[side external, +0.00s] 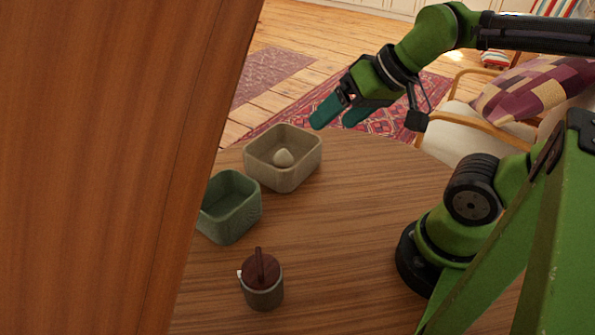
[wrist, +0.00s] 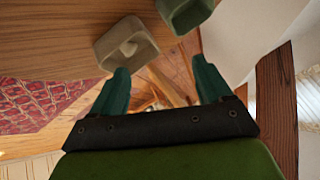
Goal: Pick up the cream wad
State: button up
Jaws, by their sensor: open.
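The cream wad (side external: 283,157) is a small pale lump lying inside the beige square bowl (side external: 297,178) on the round wooden table. It also shows in the wrist view (wrist: 129,47), inside the same bowl (wrist: 112,61). My gripper (side external: 333,115) has teal fingers and is above and to the right of the beige bowl in the side view. In the wrist view the fingers (wrist: 160,79) are spread apart with nothing between them, and the bowl is beyond the left fingertip. The gripper is open and apart from the wad.
A green square bowl (side external: 231,225) stands beside the beige one, nearer the side camera. A grey pot with a dark brown lid (side external: 262,285) is at the front. A wooden post (side external: 95,170) blocks the side view's left. The table (side external: 350,225) is clear between the bowls and my base.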

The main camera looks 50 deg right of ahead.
jog(key=n+g+h, duration=0.3)
jog(key=n+g, duration=0.5)
jog(key=n, duration=0.4)
send_over(280, 152)
jog(key=w+a, duration=0.1)
jog(key=a, duration=0.1)
notch_tip(280, 152, down, 8)
jog(key=d+r+n, duration=0.1)
jog(key=n, duration=0.2)
jog(key=f, duration=0.7)
jog(key=d+f, duration=0.1)
jog(key=f, duration=0.2)
jog(key=shift+s+d+f, duration=0.1)
jog(key=shift+f, duration=0.2)
jog(key=f, duration=0.4)
jog(key=shift+s, duration=0.35)
jog(key=shift+f, duration=0.7)
